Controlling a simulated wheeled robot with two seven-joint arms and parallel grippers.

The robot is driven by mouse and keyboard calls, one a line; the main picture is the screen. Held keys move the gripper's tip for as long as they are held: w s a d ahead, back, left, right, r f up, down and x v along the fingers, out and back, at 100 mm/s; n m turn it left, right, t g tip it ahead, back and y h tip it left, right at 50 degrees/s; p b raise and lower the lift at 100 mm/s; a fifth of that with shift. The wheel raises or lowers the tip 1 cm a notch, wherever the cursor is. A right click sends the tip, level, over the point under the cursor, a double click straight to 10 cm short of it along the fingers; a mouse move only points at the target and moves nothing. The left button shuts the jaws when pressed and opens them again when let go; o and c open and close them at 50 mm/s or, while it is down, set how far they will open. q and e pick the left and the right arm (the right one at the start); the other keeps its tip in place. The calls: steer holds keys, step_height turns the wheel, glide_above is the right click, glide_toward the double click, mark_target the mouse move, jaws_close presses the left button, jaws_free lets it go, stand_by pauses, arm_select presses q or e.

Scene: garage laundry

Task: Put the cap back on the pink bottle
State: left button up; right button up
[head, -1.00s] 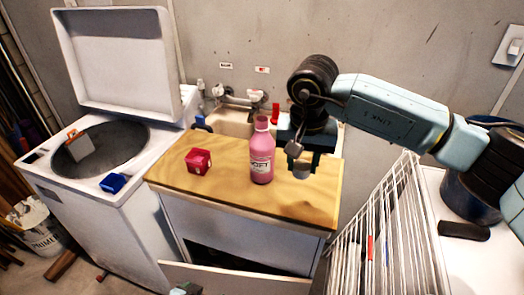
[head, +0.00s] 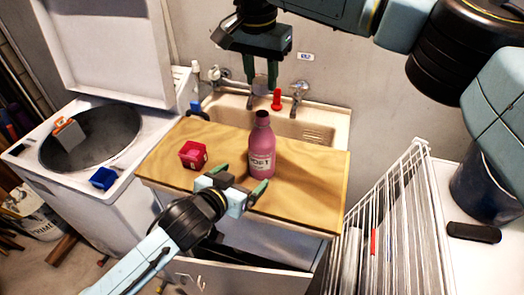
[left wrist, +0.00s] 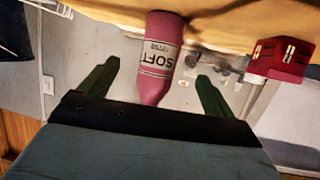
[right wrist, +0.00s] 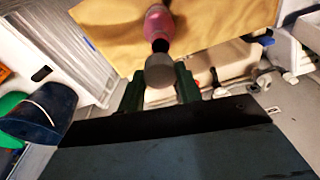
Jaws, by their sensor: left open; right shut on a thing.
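The pink bottle (head: 262,150) stands upright on the wooden counter, with its dark open mouth facing up. In the left wrist view the bottle (left wrist: 158,58) shows between the spread fingers. My left gripper (head: 240,181) is open, low in front of the bottle and not closed on it. My right gripper (head: 260,76) is shut on the grey cap (right wrist: 160,70), high above and behind the bottle in the head view. In the right wrist view the cap covers part of the view toward the bottle neck (right wrist: 160,45).
A red box (head: 193,154) sits on the wooden counter (head: 310,195) left of the bottle. Behind are a sink (head: 320,128) with taps and a red object (head: 277,99). An open washer (head: 90,140) stands left, and a white wire rack (head: 385,220) right.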

mark_target(262, 160)
arm_select(q)
steer(key=shift+w+f, duration=0.15)
steer(key=shift+w, duration=0.15)
arm_select(e)
steer(key=shift+w+f, duration=0.15)
steer(key=shift+w, duration=0.1)
arm_select(q)
steer(key=x, duration=1.2)
steer(key=shift+f, duration=0.1)
arm_select(e)
steer(key=shift+w, duration=0.1)
arm_select(q)
steer(key=c, duration=1.5)
arm_select(e)
steer(key=shift+f, duration=2.55)
